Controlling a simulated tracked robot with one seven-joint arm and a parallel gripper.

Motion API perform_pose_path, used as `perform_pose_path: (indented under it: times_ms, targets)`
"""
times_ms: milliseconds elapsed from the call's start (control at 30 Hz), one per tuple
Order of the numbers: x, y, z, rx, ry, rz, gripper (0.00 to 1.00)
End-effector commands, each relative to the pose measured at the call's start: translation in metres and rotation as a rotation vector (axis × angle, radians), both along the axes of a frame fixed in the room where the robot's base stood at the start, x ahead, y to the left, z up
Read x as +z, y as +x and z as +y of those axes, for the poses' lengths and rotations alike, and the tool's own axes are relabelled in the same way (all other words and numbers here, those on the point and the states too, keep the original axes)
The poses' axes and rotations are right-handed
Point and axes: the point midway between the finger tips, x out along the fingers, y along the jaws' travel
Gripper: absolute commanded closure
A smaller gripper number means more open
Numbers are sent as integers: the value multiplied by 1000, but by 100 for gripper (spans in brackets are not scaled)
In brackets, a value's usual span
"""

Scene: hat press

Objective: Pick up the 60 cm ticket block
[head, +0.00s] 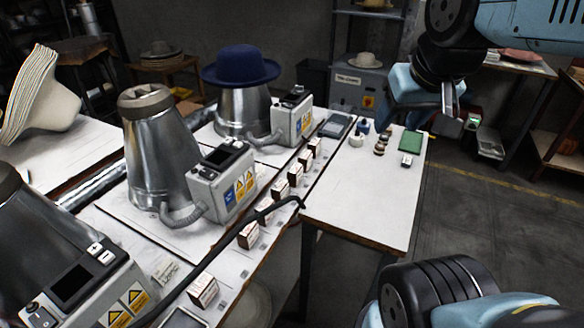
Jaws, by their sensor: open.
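Several small ticket blocks with white faces and brown sides stand in a row along the front edge of the long bench. The nearest block (204,290) is at the bottom. Another block (249,235) stands by a black curved bar, and further blocks (281,188) (296,174) (315,146) run toward the back. Their print is too small to read, so I cannot tell which is the 60 cm one. My gripper (460,122) is at upper right, over the far right edge of the side table, open and apart from the blocks. Its fingers are partly hidden.
Metal cones with grey control boxes (222,180) stand behind the blocks; one wears a blue hat (240,66). A black curved bar (232,236) crosses the bench front. The side table (350,205) holds a green pad (412,142) and small items; its near part is clear.

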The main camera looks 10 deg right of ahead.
Motion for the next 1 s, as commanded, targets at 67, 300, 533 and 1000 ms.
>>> perform_pose_path:
  times_ms: [67, 300, 533, 1000]
  targets:
    - [0, 5, 1, 8, -15, 10, 40]
    - [-8, 47, 14, 92, -130, 97, 28]
    - [-28, 100, 32, 233, -244, 202, 28]
    - [-102, 200, 78, 576, -339, 383, 28]
